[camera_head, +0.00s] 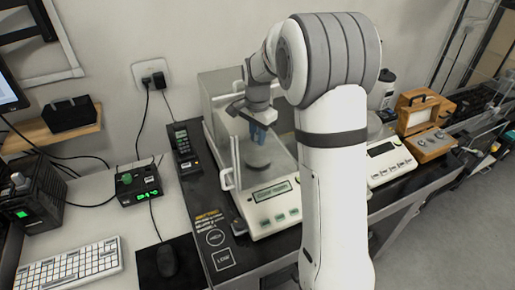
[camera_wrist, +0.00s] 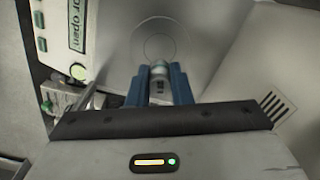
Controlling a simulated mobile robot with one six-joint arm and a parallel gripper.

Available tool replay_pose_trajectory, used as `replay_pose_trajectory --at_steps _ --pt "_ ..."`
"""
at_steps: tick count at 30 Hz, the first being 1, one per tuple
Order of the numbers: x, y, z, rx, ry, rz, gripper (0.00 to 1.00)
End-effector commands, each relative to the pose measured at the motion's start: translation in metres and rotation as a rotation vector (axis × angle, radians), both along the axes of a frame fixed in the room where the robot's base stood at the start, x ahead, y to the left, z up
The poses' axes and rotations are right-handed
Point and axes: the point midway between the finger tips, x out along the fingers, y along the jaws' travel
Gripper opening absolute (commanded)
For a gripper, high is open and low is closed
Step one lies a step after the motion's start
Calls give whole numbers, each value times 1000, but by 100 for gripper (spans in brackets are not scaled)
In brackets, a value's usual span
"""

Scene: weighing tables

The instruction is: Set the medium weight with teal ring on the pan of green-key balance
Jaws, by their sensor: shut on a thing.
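My gripper (camera_head: 262,134) has blue fingers and reaches down inside the draft shield of the green-key balance (camera_head: 275,222). In the wrist view my gripper (camera_wrist: 158,88) is shut on a small metal weight (camera_wrist: 159,69), whose top shows between the fingertips. Its ring colour is hard to make out. The round pan (camera_head: 257,166) lies below the fingers in the head view. The pan also shows in the wrist view (camera_wrist: 190,42), beyond the weight. I cannot tell whether the weight touches the pan. In the head view the fingers hide the weight.
The balance's clear walls and white door handles (camera_head: 227,180) stand close around my gripper. A second balance (camera_head: 390,168) is to the right, partly behind my arm. A wooden weight block (camera_head: 430,144) stands beyond it. A handheld device (camera_head: 182,141) lies left of the shield.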

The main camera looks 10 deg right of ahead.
Motion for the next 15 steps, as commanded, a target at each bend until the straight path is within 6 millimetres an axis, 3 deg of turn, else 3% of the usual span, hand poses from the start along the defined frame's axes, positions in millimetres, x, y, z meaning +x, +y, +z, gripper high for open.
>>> replay_pose_trajectory --at_steps 12,15 --pt "0 0 -49 0 1 0 0" --pt "0 0 -54 0 0 0 0"
